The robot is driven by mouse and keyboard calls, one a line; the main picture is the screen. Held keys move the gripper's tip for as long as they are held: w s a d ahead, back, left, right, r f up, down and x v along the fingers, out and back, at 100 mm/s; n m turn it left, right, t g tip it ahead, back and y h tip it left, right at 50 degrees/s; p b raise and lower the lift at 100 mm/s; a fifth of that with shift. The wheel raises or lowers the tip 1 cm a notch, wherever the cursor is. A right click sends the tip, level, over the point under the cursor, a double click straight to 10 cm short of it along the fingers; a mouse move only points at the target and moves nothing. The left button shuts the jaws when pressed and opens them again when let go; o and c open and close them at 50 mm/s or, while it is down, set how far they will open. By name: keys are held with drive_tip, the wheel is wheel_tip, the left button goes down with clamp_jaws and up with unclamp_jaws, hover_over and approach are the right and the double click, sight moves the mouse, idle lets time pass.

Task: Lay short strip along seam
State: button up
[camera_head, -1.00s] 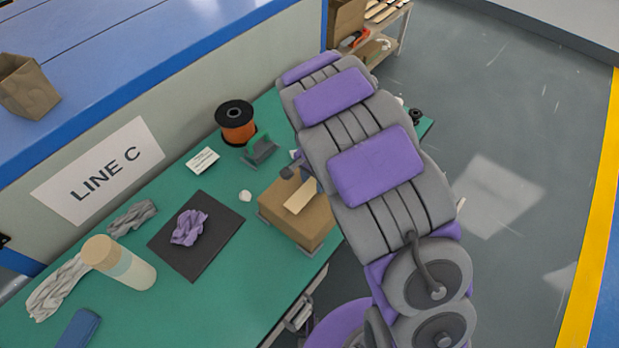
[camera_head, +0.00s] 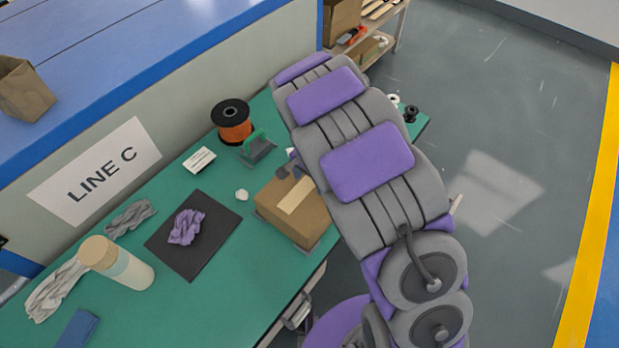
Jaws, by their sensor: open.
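A brown cardboard box (camera_head: 318,218) stands at the right front edge of the green table. A pale tan strip (camera_head: 296,195) lies across its top face. A seam under the strip cannot be made out. My gripper (camera_head: 291,170) shows only as small dark grey parts at the far edge of the box, by the strip's upper end. It is open, and most of it is hidden behind my grey and purple arm. Whether a finger touches the strip cannot be seen.
A blue-edged ledge runs behind.

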wheel_tip(320, 180, up, 17)
drive_tip(key=p, duration=0.3)
drive_tip(key=shift+r, duration=0.1)
idle(0.8)
